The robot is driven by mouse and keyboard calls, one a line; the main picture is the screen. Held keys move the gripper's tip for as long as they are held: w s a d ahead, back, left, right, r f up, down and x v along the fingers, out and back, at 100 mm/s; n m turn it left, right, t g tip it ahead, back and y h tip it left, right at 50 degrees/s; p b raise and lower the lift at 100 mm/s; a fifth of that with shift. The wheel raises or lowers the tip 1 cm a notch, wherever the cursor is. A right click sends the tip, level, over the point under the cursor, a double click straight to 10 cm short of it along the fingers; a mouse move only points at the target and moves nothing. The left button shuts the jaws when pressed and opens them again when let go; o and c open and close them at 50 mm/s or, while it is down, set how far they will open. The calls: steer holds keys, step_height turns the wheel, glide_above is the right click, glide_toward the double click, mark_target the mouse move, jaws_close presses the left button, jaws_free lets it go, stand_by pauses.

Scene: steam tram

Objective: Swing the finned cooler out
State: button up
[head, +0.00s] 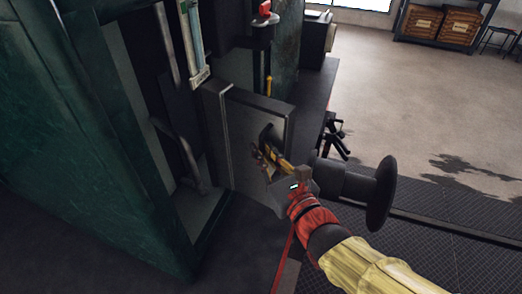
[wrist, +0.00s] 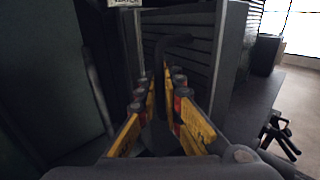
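The finned cooler (head: 257,125) is a dark grey box standing out beside the open green cabinet in the head view. In the wrist view, its horizontal fins (wrist: 197,65) fill the upper middle. A dark bent handle (wrist: 174,39) stands out in front of the fins. My gripper (head: 266,158) is at the cooler's near face in the head view. In the wrist view, its yellow fingers (wrist: 162,82) lie on either side of the handle's upright part, with only a narrow gap. I cannot tell whether they press on it. The handle's lower end is hidden.
The green cabinet (head: 115,150) has an open front at left. A round dark buffer (head: 381,193) stands beside my wrist. A black tripod-like object (head: 332,137) is at right; open floor (head: 390,95) lies beyond.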

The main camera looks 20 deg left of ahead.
steer(key=o, duration=0.4)
steer(key=shift+d, duration=0.1)
steer(key=v, duration=1.2)
stand_by(0.4)
